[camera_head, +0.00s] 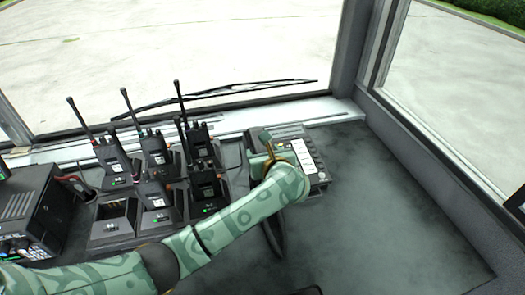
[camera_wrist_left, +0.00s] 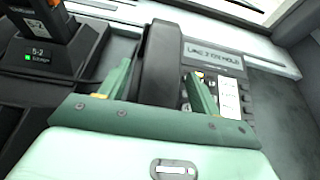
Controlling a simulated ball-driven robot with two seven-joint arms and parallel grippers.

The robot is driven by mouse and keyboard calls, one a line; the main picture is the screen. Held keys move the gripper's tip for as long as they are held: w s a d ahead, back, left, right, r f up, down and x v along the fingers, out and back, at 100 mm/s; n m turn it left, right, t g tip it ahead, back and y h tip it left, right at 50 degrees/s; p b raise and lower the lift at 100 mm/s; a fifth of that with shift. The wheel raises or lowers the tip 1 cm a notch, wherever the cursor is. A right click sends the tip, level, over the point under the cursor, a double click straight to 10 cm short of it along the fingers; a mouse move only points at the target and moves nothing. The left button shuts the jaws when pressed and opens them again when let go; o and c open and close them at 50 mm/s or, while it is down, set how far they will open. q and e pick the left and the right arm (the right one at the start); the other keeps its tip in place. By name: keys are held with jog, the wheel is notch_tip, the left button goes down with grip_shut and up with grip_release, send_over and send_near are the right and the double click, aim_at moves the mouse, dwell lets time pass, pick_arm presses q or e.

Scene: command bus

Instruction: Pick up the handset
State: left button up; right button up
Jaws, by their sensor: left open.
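The black handset (camera_wrist_left: 160,62) lies on the left side of a desk phone (camera_head: 309,160). The phone has a display and white-labelled keys, which also show in the left wrist view (camera_wrist_left: 222,80). My left gripper (camera_head: 269,146) is over the handset's side of the phone. In the left wrist view its green fingers (camera_wrist_left: 160,84) are open, one on each side of the handset. I cannot tell whether they touch it. In the head view my left arm and gripper hide most of the handset. My right gripper is not in view.
Several handheld radios (camera_head: 155,152) stand in chargers left of the phone, close to my left arm. A radio unit (camera_head: 28,215) sits at far left. A windscreen and wiper (camera_head: 215,95) are behind. The dark desk (camera_head: 385,205) is clear on the right.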

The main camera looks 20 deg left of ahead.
pick_arm(q)
jog(key=shift+s+d+r, duration=0.1)
jog(key=shift+s+r, duration=0.1)
jog(key=shift+s, duration=0.05)
jog(key=shift+s+r, duration=0.1)
jog(key=c, duration=1.2)
jog(key=shift+o, duration=0.2)
